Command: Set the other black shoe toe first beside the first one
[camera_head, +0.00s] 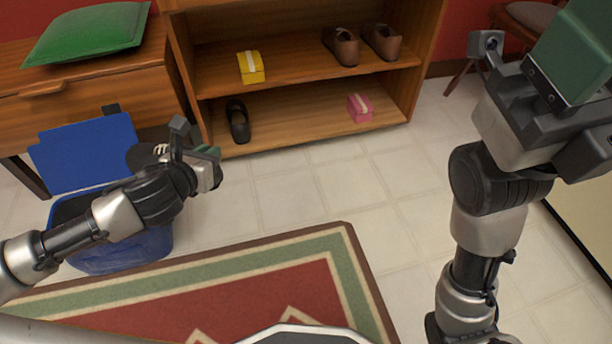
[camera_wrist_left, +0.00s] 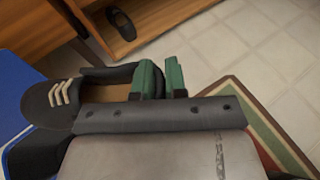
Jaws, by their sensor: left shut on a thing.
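One black shoe (camera_head: 238,121) lies on the left part of the bottom shelf (camera_head: 290,129); it also shows at the top of the left wrist view (camera_wrist_left: 122,24). The other black shoe (camera_head: 146,156) has pale stripes near its toe. My left gripper (camera_head: 196,158) is shut on this shoe and holds it in front of the shelf, above the blue bin. In the left wrist view, its toe (camera_wrist_left: 52,106) points left and the green finger pads (camera_wrist_left: 162,80) grip the heel end. My right gripper (camera_head: 528,50) is raised at the upper right, its fingers apart and empty.
A pink box (camera_head: 360,108) stands on the bottom shelf at right, with bare shelf between it and the shoe. A yellow box (camera_head: 251,68) and brown shoes (camera_head: 342,47) are on the shelf above. A blue bin (camera_head: 120,250) with raised lid (camera_head: 86,152) stands beneath my left arm.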

